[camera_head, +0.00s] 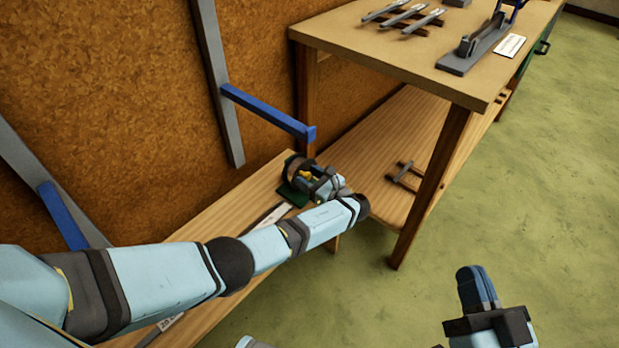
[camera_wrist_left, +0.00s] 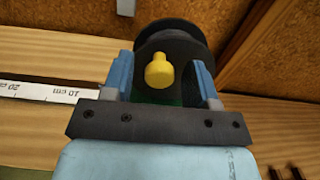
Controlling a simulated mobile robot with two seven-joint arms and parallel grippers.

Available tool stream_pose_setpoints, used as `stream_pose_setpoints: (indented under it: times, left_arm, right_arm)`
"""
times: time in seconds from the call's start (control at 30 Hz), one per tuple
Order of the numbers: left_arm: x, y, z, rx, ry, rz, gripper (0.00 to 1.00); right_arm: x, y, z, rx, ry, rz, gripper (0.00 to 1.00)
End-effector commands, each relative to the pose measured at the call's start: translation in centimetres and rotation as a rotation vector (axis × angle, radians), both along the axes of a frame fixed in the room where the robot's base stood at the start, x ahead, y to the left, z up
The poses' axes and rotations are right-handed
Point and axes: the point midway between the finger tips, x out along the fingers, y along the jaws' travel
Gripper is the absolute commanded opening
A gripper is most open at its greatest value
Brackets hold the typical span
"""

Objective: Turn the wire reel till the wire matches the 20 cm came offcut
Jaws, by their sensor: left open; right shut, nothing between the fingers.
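The dark wire reel (camera_head: 296,166) stands on a green base (camera_head: 291,195) on the low wooden bench. Its yellow crank knob (camera_head: 306,176) faces my left gripper (camera_head: 317,182). In the left wrist view the reel (camera_wrist_left: 180,35) fills the top, and the knob (camera_wrist_left: 159,72) sits between the two open fingers (camera_wrist_left: 160,66), with a gap on each side. A white ruler (camera_wrist_left: 40,92) marked 10 cm and 20 runs left from the reel. A narrow grey strip with a white label (camera_head: 167,323) lies lower left, partly hidden by my arm. I cannot make out the wire. My right gripper (camera_head: 477,272) is shut and empty, above the floor.
A taller workbench (camera_head: 420,60) with grey came pieces (camera_head: 402,14) and a grey tool (camera_head: 472,48) stands at the back right; its leg (camera_head: 430,190) is right of the reel. A blue bracket (camera_head: 268,112) juts from the wall above the reel. The green floor is open at right.

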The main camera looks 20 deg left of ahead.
Motion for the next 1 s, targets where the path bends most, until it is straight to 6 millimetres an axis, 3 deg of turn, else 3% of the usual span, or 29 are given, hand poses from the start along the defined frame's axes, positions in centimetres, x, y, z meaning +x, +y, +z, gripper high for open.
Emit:
stream_pose_setpoints:
  times: [0.07, 0.1, 0.3, 0.67, 1.0]
  left_arm:
    - [0.00, -0.01, 0.01, 0.000, 0.000, 0.000, 0.53]
    - [0.00, -0.01, 0.01, 0.000, 0.000, 0.000, 0.49]
    - [-0.01, -0.02, 0.01, 0.000, 0.000, 0.000, 0.06]
    - [-0.21, 0.02, -0.14, -0.020, -0.055, 0.000, 0.06]
    - [-0.82, 0.23, -0.80, -0.098, -0.274, 0.000, 0.06]
  right_arm:
    - [0.02, -0.02, 0.02, -0.001, 0.000, 0.000, 0.00]
    - [0.03, -0.04, 0.02, -0.001, 0.000, 0.000, 0.00]
    - [0.05, -0.08, 0.02, -0.003, -0.001, -0.002, 0.00]
    - [0.05, -0.10, 0.07, -0.003, -0.002, -0.002, 0.00]
    - [0.04, -0.07, -0.20, -0.004, 0.002, 0.000, 0.00]
